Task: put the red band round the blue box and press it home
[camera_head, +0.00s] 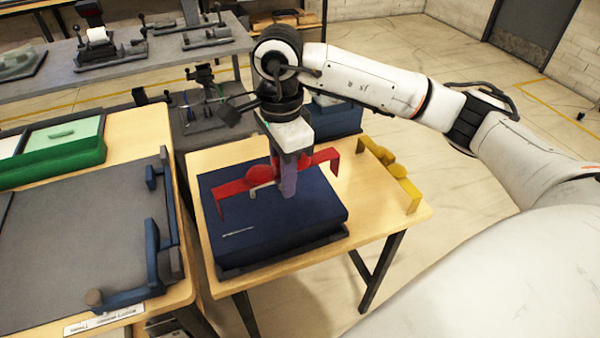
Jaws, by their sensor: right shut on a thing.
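The blue box (270,228) lies on a dark tray (285,258) on the small wooden table. The red band (236,189) spans across above the box's top, with its ends bent downward. My right gripper (288,190) comes from above and is shut on the red band near its middle, hiding that part. I cannot tell whether the band touches the box. My left gripper is not in view.
A yellow band-shaped piece (390,172) lies at the table's right edge. Another blue box (335,120) stands behind. To the left, a table holds a grey board (85,240) with blue fittings and a green tray (65,165). A grey bench (150,60) with devices stands at the back.

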